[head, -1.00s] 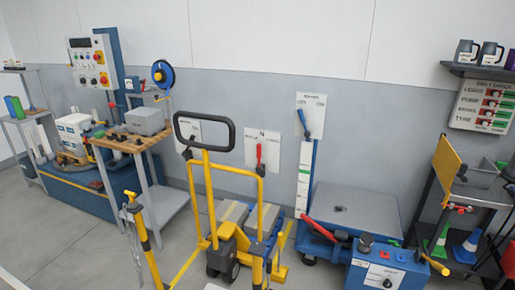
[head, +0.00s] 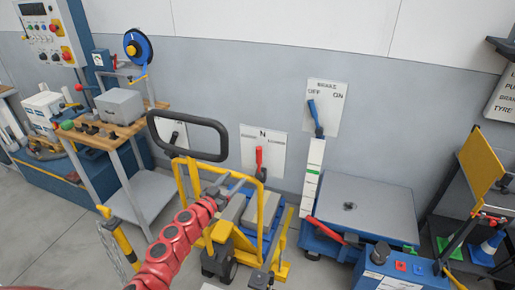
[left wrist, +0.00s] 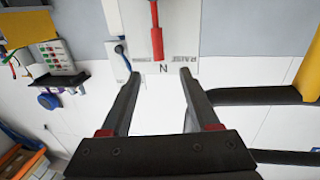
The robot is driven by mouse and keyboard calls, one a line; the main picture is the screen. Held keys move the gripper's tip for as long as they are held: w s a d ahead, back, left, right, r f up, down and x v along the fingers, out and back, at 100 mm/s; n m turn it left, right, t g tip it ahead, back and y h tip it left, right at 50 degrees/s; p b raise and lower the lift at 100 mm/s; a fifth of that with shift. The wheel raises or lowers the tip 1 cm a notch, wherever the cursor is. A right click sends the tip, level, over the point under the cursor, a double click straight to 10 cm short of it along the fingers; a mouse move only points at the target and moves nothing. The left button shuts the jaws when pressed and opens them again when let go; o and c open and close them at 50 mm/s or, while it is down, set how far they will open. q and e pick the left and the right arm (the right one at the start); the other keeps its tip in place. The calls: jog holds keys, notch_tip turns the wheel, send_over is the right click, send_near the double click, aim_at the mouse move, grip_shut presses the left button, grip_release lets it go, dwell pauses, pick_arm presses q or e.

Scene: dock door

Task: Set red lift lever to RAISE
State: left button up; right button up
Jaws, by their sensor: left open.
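The red lift lever (head: 259,160) stands upright on a pale wall plate (head: 277,152), pointing at the N mark. In the left wrist view, which is upside down, the red lever (left wrist: 156,42) points at N between the fingers, with the word RAISE to the right of N. My left gripper (head: 243,183) reaches past the yellow pallet jack, below and in front of the lever. In the wrist view its fingers (left wrist: 159,75) are apart and empty, with the lever beyond their tips. My right gripper is out of view.
The yellow pallet jack (head: 182,199) with its black loop handle (head: 224,140) stands close beside my left arm. A blue brake lever (head: 315,113) is on the wall to the right, above a blue lift table (head: 368,208). A workbench (head: 112,140) stands at left.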

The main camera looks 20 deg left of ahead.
pick_arm(q)
send_near(257, 157)
jog(key=a+x, duration=0.1)
jog(key=x, duration=0.4)
jog(key=b+x, duration=0.1)
jog(key=x, duration=0.1)
jog(key=d+b+x, duration=0.1)
jog(key=x, duration=0.1)
jog(key=shift+w+r, duration=0.1)
jog(key=shift+w, duration=0.1)
jog(key=shift+w+d+b, duration=0.2)
jog(key=shift+w+b, duration=0.2)
jog(key=shift+w, duration=0.25)
jog(key=shift+w+d+r, duration=0.15)
jog(key=shift+w, duration=0.1)
grip_shut()
dwell(0.9)
